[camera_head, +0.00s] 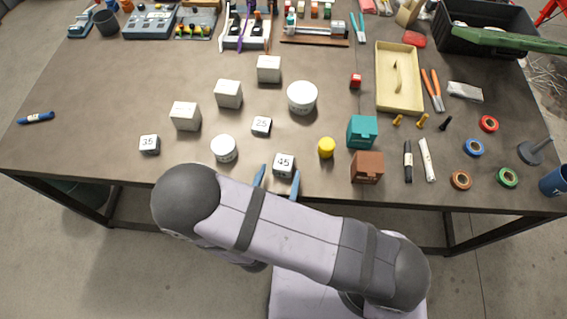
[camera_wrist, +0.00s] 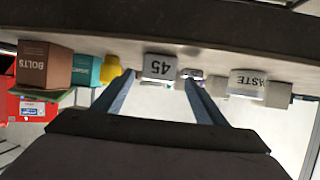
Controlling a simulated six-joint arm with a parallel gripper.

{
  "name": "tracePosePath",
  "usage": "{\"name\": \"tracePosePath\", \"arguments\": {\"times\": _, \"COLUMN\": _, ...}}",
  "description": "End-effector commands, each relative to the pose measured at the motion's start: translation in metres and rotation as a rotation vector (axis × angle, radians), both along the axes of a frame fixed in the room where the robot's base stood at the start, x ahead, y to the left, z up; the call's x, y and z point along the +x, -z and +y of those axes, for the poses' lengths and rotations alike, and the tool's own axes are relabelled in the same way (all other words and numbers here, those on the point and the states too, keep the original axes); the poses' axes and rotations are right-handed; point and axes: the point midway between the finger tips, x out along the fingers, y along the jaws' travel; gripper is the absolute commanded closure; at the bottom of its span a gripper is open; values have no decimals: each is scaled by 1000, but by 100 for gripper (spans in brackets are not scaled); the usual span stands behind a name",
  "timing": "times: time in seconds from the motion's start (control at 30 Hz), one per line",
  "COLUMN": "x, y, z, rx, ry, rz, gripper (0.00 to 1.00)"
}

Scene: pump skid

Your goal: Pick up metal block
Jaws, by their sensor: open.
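Three small metal-look blocks with white numbered tops lie on the table: one marked 45 (camera_head: 284,166) near the front edge, one marked 25 (camera_head: 261,126) behind it, and one marked 35 (camera_head: 149,144) to the left. My gripper (camera_head: 277,179) is open at the front edge, its blue fingers on either side of the 45 block in the head view. In the wrist view, the 45 block (camera_wrist: 160,67) appears upside down, between and apparently just beyond the fingertips (camera_wrist: 160,79). I cannot tell whether either finger touches it. Nothing is visibly held.
A white tub (camera_head: 223,149) stands left of the 45 block; a yellow cylinder (camera_head: 326,147), teal box (camera_head: 362,132) and brown box (camera_head: 367,167) stand to the right. Three white cubes (camera_head: 228,94) and another tub (camera_head: 302,97) are farther back. The left tabletop is mostly clear.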

Motion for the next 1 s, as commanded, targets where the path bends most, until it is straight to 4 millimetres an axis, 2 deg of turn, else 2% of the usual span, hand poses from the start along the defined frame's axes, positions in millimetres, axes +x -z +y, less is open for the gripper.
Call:
{"name": "tracePosePath", "arguments": {"times": 0.27, "x": 7, "y": 1, "z": -2, "rx": -1, "ry": 2, "rz": 0, "gripper": 34}}
{"name": "tracePosePath", "arguments": {"times": 0.7, "x": 47, "y": 16, "z": -9, "rx": 1, "ry": 3, "rz": 1, "gripper": 34}}
{"name": "tracePosePath", "arguments": {"times": 1.0, "x": 49, "y": 18, "z": -9, "rx": 1, "ry": -1, "rz": 1, "gripper": 34}}
